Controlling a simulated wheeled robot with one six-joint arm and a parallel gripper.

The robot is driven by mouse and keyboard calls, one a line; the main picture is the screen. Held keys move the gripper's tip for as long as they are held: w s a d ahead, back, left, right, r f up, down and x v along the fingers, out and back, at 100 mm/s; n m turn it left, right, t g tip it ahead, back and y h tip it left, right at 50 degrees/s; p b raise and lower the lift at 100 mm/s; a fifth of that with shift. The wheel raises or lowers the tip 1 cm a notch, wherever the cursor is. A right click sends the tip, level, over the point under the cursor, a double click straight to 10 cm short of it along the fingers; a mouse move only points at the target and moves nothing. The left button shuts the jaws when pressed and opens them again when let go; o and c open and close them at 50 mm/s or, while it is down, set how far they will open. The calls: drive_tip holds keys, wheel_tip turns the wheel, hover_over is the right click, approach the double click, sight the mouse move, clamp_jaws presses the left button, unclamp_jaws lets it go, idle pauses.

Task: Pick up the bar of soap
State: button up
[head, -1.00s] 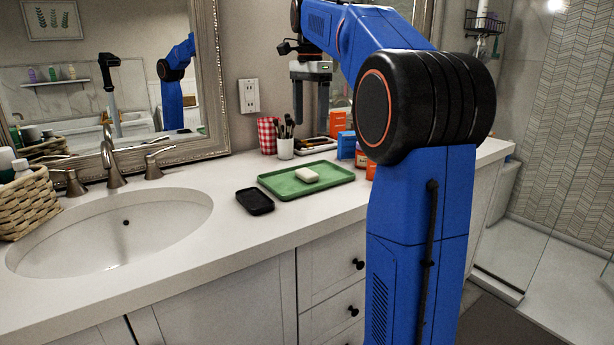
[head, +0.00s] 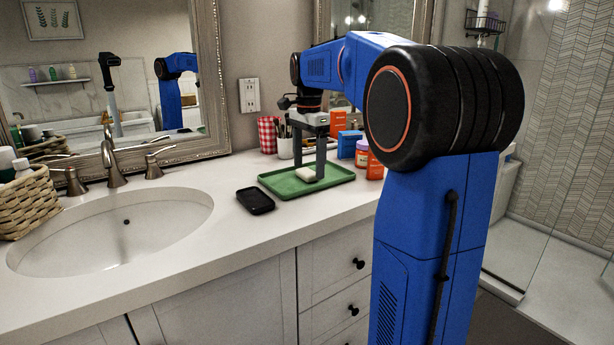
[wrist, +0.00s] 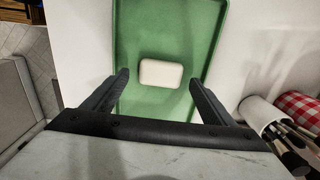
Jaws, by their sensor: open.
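The white bar of soap (head: 306,174) lies on the green tray (head: 275,184) on the counter. In the wrist view the soap (wrist: 161,73) sits on the bare middle of the tray (wrist: 135,27). My gripper (head: 309,172) points down over the tray, with its fingers at the soap in the head view and partly hiding it. In the wrist view the open fingers (wrist: 157,80) stand wide on either side, with the soap between and slightly beyond their tips. Whether the fingertips touch the tray cannot be told.
A black dish (head: 255,201) lies left of the tray. The sink (head: 110,225) is at the left.

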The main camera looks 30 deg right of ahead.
drive_tip(key=shift+f, duration=0.8)
drive_tip(key=c, duration=1.2)
drive_tip(key=shift+o, duration=0.2)
drive_tip(key=shift+r, duration=0.15)
